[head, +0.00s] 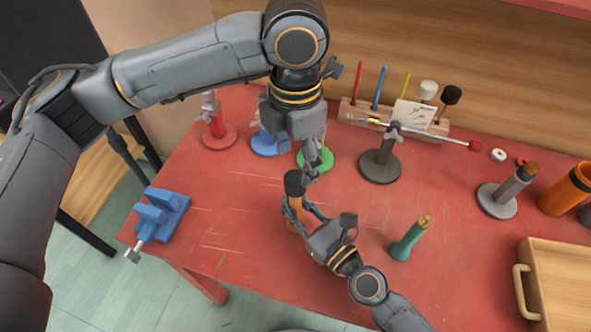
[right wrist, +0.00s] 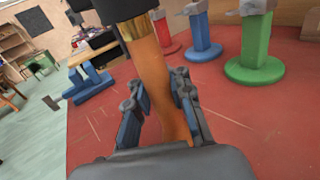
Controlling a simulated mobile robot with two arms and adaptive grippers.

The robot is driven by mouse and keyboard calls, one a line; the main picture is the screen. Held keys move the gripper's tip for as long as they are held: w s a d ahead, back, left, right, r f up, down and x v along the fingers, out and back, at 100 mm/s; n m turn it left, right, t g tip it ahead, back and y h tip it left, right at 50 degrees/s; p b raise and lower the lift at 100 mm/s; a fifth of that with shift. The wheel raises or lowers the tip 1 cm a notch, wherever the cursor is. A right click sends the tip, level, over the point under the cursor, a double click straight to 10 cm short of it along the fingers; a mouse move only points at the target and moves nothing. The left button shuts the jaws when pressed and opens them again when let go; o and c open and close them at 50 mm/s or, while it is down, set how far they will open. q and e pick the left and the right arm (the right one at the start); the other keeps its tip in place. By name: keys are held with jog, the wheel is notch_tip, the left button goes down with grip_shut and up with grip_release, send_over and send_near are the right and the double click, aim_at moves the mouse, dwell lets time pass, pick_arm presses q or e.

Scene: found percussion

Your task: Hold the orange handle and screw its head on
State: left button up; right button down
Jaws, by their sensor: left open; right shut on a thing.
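The orange handle (head: 295,222) stands roughly upright over the red table, and my right gripper (head: 300,208) is shut on it. In the right wrist view the handle (right wrist: 152,75) rises between my right fingers (right wrist: 160,105), with a brass collar (right wrist: 137,27) near its top. A dark head (head: 294,183) sits at the top of the handle, and its lower part (right wrist: 118,9) shows in the right wrist view. Whether its thread is tight cannot be seen. My left gripper (head: 311,168) is open, pointing down just above and right of the head.
A green handle (head: 408,243) stands to the right. A blue vise (head: 160,214) is at the table's left edge. Red (head: 217,135), blue (head: 266,143), green (head: 318,160) and dark (head: 380,165) stands line the back. A wooden tray (head: 530,285) is at right.

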pick_arm(q)
notch_tip(320, 180, up, 6)
dwell(0.4)
pick_arm(e)
jog(key=c, duration=1.1)
grip_release()
jog(key=v, duration=1.2)
jog(key=shift+d, duration=0.1)
pick_arm(q)
jog(key=shift+r, duration=0.1)
